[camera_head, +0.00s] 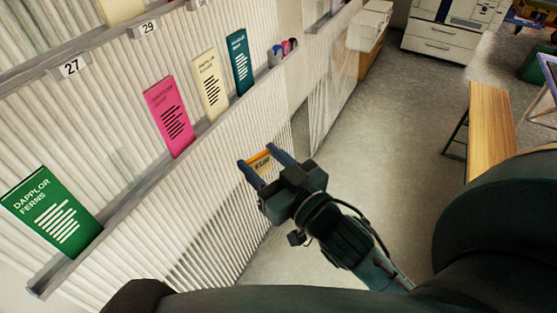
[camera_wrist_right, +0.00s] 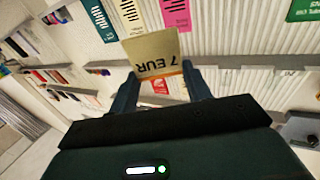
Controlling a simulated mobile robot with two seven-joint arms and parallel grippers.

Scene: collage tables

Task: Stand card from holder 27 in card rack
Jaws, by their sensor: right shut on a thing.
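My right gripper (camera_head: 262,157) is shut on a small card (camera_head: 260,164) with an orange edge, held in front of the ribbed wall and apart from it. In the right wrist view the card (camera_wrist_right: 155,55) is beige and reads "7 EUR"; it stands up between the fingers (camera_wrist_right: 160,88). The label 27 (camera_head: 71,67) is on the upper rail at the left, with no card seen directly above it. I cannot tell which part is the card rack. My left gripper is not in view.
The lower ledge (camera_head: 130,204) holds a green card (camera_head: 52,212), a pink card (camera_head: 168,117), a cream card (camera_head: 210,84) and a teal card (camera_head: 239,62). Pens stand in a holder (camera_head: 283,55) farther along. A wooden table (camera_head: 490,125) is at the right; grey floor (camera_head: 370,150) lies clear between.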

